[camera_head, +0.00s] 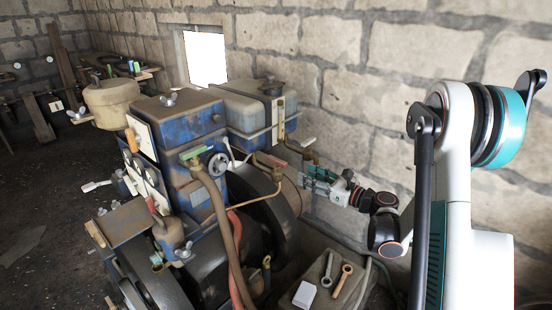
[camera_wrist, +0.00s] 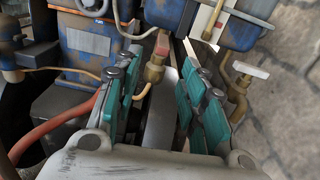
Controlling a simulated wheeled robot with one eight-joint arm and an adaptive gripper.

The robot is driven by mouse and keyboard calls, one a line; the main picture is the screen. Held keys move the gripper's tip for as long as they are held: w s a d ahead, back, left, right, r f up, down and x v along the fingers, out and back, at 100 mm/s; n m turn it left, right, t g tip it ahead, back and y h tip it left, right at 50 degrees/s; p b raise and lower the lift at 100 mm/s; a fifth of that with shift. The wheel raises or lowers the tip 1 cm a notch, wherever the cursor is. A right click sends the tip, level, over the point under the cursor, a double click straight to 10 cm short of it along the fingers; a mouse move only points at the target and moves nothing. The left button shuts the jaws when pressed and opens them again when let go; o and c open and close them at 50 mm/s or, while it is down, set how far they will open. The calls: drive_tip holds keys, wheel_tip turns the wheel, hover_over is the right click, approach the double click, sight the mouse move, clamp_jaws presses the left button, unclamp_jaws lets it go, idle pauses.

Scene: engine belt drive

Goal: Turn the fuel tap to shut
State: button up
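My gripper (camera_head: 312,180) is below the grey fuel tank (camera_head: 242,104), near the stone wall. In the wrist view my gripper (camera_wrist: 160,88) is open, with its teal fingers spread wide apart. A brass tap (camera_wrist: 154,71) with a reddish lever (camera_wrist: 163,45) shows between the fingers, apparently clear of both. A copper pipe runs from it to the left. A second brass tap with a pale lever (camera_wrist: 251,69) is right of the right finger; that lever also shows in the head view (camera_head: 308,141). I cannot tell which tap is the fuel tap, or how far off each is.
The blue engine block (camera_head: 190,145) stands left of the gripper, with a large dark flywheel (camera_head: 284,215) close below. A brown hose (camera_head: 222,215) and a red hose (camera_wrist: 50,130) run nearby. Wrenches (camera_head: 341,280) lie on a stand at the lower right. The wall is close behind.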

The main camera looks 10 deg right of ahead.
sight(286, 164)
drive_tip(key=x, duration=0.6)
drive_tip(key=b+x, duration=0.1)
drive_tip(key=x, duration=0.6)
drive_tip(key=shift+w+d+r, duration=0.1)
drive_tip(key=shift+w+r, duration=0.1)
drive_tip(key=shift+w, duration=0.2)
clamp_jaws()
